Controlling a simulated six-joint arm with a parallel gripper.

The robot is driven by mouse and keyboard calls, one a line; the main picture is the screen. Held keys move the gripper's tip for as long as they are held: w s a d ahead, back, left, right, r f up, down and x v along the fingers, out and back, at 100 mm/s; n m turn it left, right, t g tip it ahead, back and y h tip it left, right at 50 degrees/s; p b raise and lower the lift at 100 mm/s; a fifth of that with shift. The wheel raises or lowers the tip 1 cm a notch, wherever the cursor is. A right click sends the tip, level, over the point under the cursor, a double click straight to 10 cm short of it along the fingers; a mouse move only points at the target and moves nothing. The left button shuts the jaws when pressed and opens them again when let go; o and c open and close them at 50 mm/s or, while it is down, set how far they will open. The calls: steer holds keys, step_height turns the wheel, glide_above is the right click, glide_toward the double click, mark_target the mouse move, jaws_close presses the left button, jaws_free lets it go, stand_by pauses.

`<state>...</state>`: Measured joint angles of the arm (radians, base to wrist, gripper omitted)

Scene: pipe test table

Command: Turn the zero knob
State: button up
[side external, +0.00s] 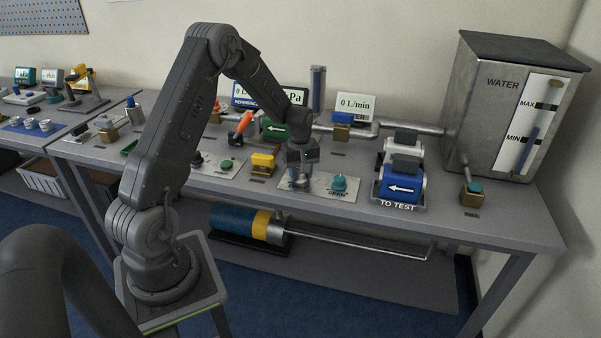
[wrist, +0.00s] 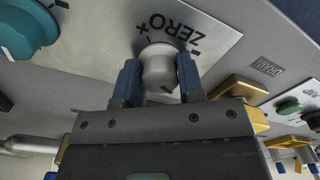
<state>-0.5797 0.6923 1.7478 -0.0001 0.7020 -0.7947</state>
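The zero knob (wrist: 160,70) is a small silver-grey cylinder with a dark mark on its face. It sits on a pale plate (wrist: 222,30) lettered ZERO with a plus sign in the wrist view. My gripper (wrist: 159,80) has its blue fingers on either side of the knob, and both inner faces appear to touch it. In the side view my gripper (side external: 300,178) points down at the left part of the plate (side external: 320,187), and it mostly hides the knob there.
A teal knob (side external: 340,184) stands on the same plate, right of my gripper. A yellow-handled valve (side external: 263,163) is close on the left. A blue pump unit (side external: 402,185) and a steel water tank (side external: 512,105) stand further right. Pipes run behind.

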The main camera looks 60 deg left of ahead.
steer(key=o, duration=0.5)
steer(key=shift+c, duration=0.2)
step_height(320, 180, up, 14)
stand_by(0.4)
steer(key=s+d+r+m+t, duration=0.2)
steer(key=s+d+r+m, duration=0.35)
steer(key=d, duration=0.45)
steer(key=s+d+r+m+t, duration=0.2)
steer(key=s+d+r+m, duration=0.35)
steer(key=d, duration=0.45)
steer(key=s+d+m+t, duration=0.1)
steer(key=s+d+m, duration=0.3)
steer(key=s, duration=0.5)
steer(key=shift+s+d+f+m+t, duration=0.15)
steer(key=shift+d+f+m+t, duration=0.2)
steer(key=shift+d, duration=0.5)
